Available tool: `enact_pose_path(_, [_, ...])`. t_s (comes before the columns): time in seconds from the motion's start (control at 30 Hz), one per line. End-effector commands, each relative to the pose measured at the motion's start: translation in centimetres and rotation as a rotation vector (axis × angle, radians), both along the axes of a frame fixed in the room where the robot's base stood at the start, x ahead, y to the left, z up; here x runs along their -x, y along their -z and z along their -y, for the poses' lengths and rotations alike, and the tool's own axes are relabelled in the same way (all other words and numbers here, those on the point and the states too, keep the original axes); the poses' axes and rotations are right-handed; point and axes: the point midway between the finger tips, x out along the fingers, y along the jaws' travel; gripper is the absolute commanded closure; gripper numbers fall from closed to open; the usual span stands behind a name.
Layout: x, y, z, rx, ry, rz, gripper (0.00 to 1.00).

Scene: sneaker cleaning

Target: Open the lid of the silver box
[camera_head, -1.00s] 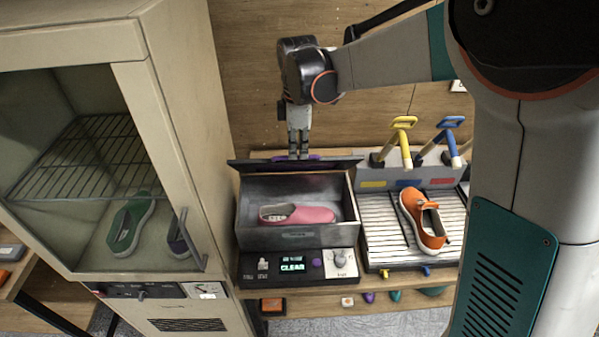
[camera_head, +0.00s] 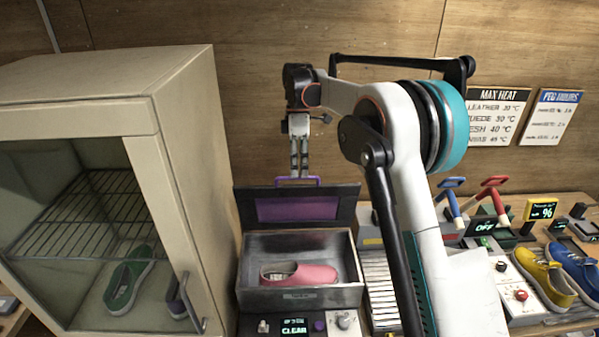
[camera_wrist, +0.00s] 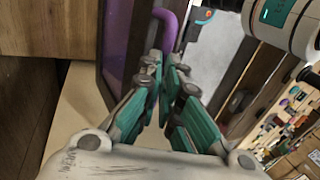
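The silver box (camera_head: 297,297) stands at lower centre of the head view with its top open. A pink shoe (camera_head: 300,274) lies inside. The dark lid (camera_head: 345,208) is raised at the back of the box, and its purple inner panel faces the camera. A purple handle (camera_head: 281,181) runs along the lid's top edge. My gripper (camera_head: 300,175) comes down from above with its fingers close together on this handle. In the wrist view, the handle (camera_wrist: 166,28) meets the tips of the fingers (camera_wrist: 165,72), which look closed on it; the exact contact is partly hidden.
A beige cabinet (camera_head: 185,150) with a wire shelf and a green shoe stands close on the left. My arm covers part of the slatted rack (camera_head: 377,285) right of the box. Blue and yellow shoes (camera_head: 545,275) stand at far right. A wooden wall (camera_head: 230,60) is behind.

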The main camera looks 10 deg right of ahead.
Motion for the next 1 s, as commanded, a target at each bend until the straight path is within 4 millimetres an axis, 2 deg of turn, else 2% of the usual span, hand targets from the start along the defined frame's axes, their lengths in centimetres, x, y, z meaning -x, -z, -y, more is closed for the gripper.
enact_pose_path(0.03, [-1.03, 1.57, 0.49, 0.006, 0.008, 0.014, 1.0])
enact_pose_path(0.63, [-1.44, 1.58, 0.51, 0.005, 0.007, -0.01, 1.0])
enact_pose_path(0.77, [-1.43, 1.55, 0.5, 0.005, 0.007, -0.01, 0.71])
enact_pose_path(0.8, [-1.42, 1.54, 0.49, 0.005, 0.007, -0.01, 0.7])
enact_pose_path(0.9, [-1.4, 1.48, 0.48, 0.005, 0.007, -0.01, 0.56])
enact_pose_path(1.0, [-1.39, 1.4, 0.45, 0.005, 0.007, -0.01, 0.53])
